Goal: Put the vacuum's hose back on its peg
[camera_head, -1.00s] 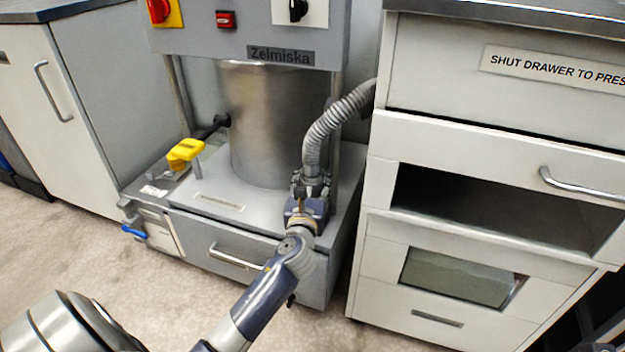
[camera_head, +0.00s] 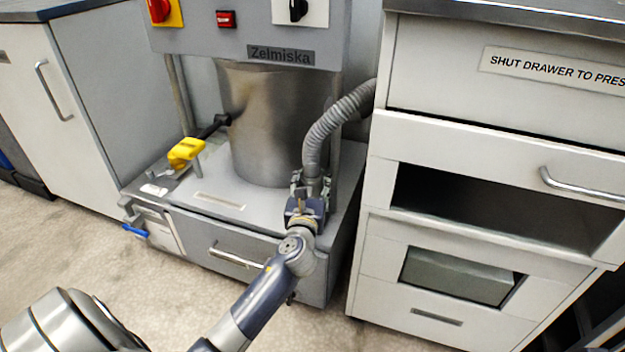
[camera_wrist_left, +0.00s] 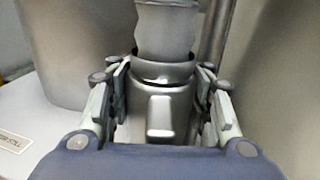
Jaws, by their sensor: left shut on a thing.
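The vacuum's grey ribbed hose (camera_head: 334,119) comes out from behind the white cabinet, arches over and hangs down at the right front of the machine's steel drum (camera_head: 262,130). My left gripper (camera_head: 312,184) is shut on the hose's lower end, one finger on each side. In the left wrist view the smooth grey hose cuff (camera_wrist_left: 163,105) sits between the fingers, with the ribbed part (camera_wrist_left: 166,30) rising above it. The held end is upright above the machine's base. I cannot make out the peg in either view. My right gripper is not in view.
The machine's base (camera_head: 225,200) has a front drawer with a handle (camera_head: 235,258). A yellow-handled part (camera_head: 185,152) stands at its left. The white cabinet (camera_head: 385,230) is close on the right, with an open slot. A thin post (camera_head: 336,160) stands right beside the hose.

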